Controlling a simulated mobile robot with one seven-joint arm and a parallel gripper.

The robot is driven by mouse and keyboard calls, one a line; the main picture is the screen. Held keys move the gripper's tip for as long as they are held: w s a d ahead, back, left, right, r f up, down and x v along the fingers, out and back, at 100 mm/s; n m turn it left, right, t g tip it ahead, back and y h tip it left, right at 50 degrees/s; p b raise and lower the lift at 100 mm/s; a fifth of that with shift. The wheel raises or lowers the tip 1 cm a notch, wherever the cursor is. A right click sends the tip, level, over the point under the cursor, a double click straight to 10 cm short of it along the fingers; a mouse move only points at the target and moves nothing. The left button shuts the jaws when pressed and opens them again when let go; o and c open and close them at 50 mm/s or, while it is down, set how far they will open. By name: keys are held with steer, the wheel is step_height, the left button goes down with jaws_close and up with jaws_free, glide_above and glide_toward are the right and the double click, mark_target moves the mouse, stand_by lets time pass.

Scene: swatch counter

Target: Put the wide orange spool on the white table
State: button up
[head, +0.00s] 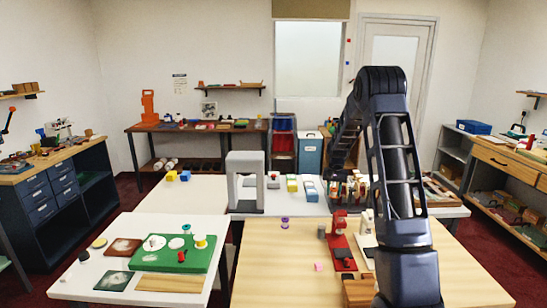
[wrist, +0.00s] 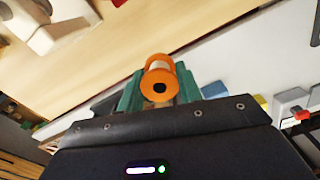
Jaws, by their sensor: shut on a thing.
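The wide orange spool (wrist: 160,82) is in the wrist view, with orange flanges, a pale winding and a dark centre hole. My gripper (wrist: 160,88) is shut on it, one green finger on each side. In the head view my own arm stands in front at the right, and I cannot make out the gripper or spool there. A white table (head: 75,285) is at the front left in the head view. Another white surface (head: 290,209) lies behind the wooden table. A pale surface (wrist: 235,62) shows beyond the spool in the wrist view.
A green board (head: 150,260) with spools covers much of the front-left table. A grey arch (head: 233,180) stands at the middle.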

step_height(320, 180, up, 16)
steer(key=a, duration=0.1)
steer(key=w+a+n, duration=0.1)
steer(key=w+a, duration=0.1)
steer(key=a, duration=0.7)
steer(key=w+a+n, duration=0.2)
steer(key=a, duration=0.7)
steer(key=n, duration=0.8)
glide_above(173, 227)
steer(key=s+d, duration=0.3)
steer(key=s, duration=0.2)
step_height(173, 227, down, 5)
steer(key=f, duration=2)
steer(key=shift+a+f, duration=0.25)
steer(key=shift+f, duration=0.05)
steer(key=shift+f, duration=0.15)
